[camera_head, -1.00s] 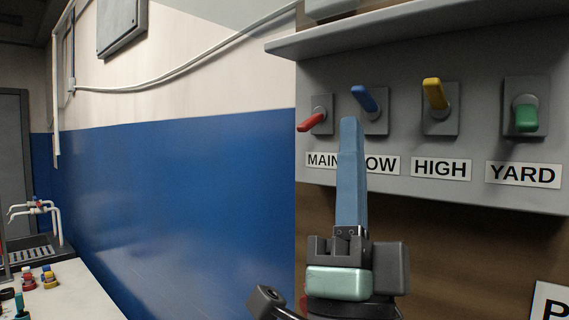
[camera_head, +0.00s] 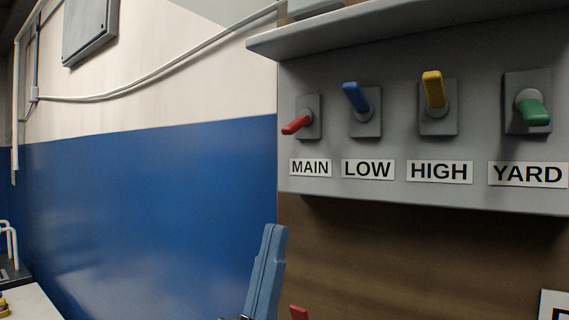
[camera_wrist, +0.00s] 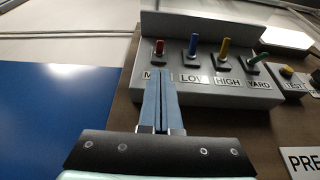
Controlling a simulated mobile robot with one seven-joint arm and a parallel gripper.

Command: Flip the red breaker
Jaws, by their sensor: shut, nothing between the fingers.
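The red breaker lever (camera_head: 297,124) is at the left end of a grey panel, above the label MAIN (camera_head: 310,168). It points left and slightly down from its pivot. It also shows in the wrist view (camera_wrist: 159,47). My gripper (camera_head: 272,232) is below and left of the panel in the head view, its blue fingers pointing up. In the wrist view the fingers (camera_wrist: 161,82) are together and empty, with their tips just below the red lever and overlapping the MAIN label. I see no contact with the lever.
Blue (camera_head: 355,97), yellow (camera_head: 433,90) and green (camera_head: 534,112) levers sit to the right on the same panel (camera_head: 400,190). A grey ledge (camera_head: 400,25) juts out above them. A white bench (camera_head: 30,302) is at lower left.

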